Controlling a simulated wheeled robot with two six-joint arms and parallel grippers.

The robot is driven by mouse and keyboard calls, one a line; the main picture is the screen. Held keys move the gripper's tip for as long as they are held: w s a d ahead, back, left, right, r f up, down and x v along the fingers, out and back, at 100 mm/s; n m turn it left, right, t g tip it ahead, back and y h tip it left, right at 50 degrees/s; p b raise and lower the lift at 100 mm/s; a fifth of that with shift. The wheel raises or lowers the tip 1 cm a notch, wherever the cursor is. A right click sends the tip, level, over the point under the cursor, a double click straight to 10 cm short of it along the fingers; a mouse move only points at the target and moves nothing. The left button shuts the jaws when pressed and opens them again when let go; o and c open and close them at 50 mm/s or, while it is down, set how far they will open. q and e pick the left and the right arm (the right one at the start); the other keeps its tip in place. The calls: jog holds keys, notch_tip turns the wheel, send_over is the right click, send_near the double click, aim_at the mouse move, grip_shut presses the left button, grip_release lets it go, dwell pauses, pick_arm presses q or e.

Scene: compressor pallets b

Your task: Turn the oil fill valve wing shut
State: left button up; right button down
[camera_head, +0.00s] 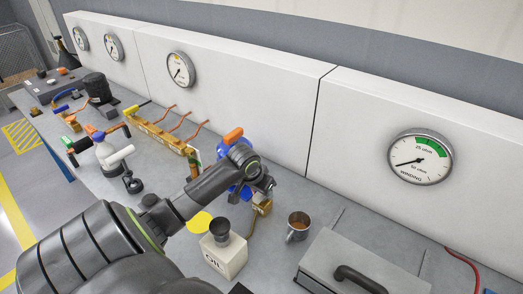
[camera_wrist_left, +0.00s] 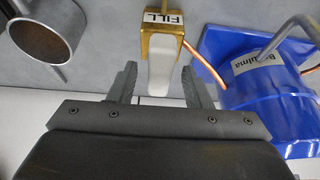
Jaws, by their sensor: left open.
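The oil fill valve is a small brass block (camera_wrist_left: 161,44) with a white label reading FILL, at the top middle of the left wrist view. Its white wing (camera_wrist_left: 160,76) points from the block toward my gripper. My left gripper (camera_wrist_left: 158,84) is open, with one finger on each side of the wing and a gap visible on both sides. In the head view the brass valve (camera_head: 263,208) is just below my left gripper (camera_head: 266,187), and the wing cannot be made out there. My right gripper is not in view.
A blue pump (camera_wrist_left: 262,80) stands close right of the valve in the wrist view, joined by a copper tube. A metal mug (camera_head: 298,226), a white OIL container (camera_head: 224,255) and a grey case (camera_head: 345,265) are nearby. A white gauge panel (camera_head: 245,85) backs the bench.

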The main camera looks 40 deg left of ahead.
pick_arm(q)
grip_shut()
dwell(0.4)
